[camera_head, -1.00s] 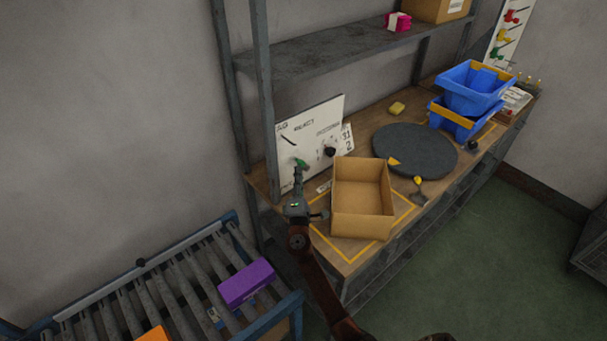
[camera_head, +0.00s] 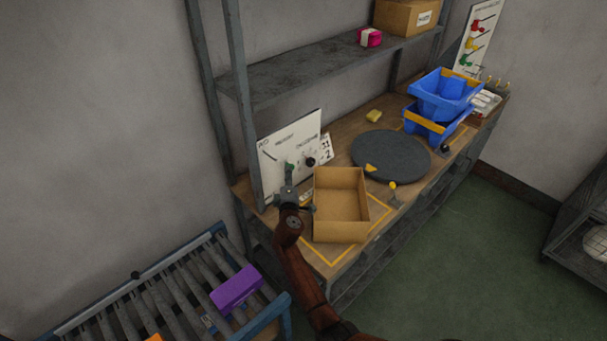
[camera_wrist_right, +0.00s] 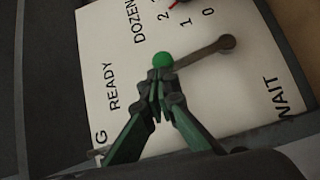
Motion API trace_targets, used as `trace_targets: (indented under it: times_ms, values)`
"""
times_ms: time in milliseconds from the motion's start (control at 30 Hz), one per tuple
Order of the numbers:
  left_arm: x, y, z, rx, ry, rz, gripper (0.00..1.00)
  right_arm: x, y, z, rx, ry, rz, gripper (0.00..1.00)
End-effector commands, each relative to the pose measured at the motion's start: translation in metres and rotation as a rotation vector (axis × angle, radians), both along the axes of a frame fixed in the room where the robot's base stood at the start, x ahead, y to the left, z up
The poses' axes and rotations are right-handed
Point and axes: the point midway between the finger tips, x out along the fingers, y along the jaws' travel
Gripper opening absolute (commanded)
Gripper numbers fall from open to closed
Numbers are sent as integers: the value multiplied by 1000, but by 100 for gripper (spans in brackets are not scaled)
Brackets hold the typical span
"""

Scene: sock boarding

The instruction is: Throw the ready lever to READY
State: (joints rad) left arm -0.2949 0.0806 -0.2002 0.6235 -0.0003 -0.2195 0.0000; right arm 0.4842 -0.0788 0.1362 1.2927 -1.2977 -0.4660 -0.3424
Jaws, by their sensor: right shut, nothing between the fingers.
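The ready lever has a green ball knob (camera_wrist_right: 163,60) on a grey arm that runs right to a round pivot on the white panel (camera_wrist_right: 110,50). The knob is on the READY-label side of the pivot; the WAIT label is at the lower right. My right gripper (camera_wrist_right: 157,88) is shut and empty, its fingertips right at the knob, seeming to touch it. In the head view the panel (camera_head: 272,150) leans at the back of the bench, with my right gripper (camera_head: 289,170) in front of it. My left gripper is out of view.
An open cardboard box (camera_head: 340,236) stands on the bench just right of my right gripper. A dark round disc (camera_head: 390,155) and blue bins (camera_head: 440,95) are farther right. A roller conveyor with a purple box (camera_head: 236,287) is at lower left. A shelf post stands left of the panel.

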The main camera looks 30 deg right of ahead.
Motion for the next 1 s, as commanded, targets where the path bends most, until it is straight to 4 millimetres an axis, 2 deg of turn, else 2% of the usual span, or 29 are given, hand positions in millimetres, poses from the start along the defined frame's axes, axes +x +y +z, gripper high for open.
trace_targets:
  times_ms: [433,767,867,1000]
  values:
    - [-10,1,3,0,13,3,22,6,-1,1,-3,2,11,0]
    - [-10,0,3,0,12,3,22,6,-1,1,-3,2,10,0]
    - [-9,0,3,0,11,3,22,5,2,1,-3,2,10,0]
    - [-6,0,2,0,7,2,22,1,19,4,-2,1,12,0]
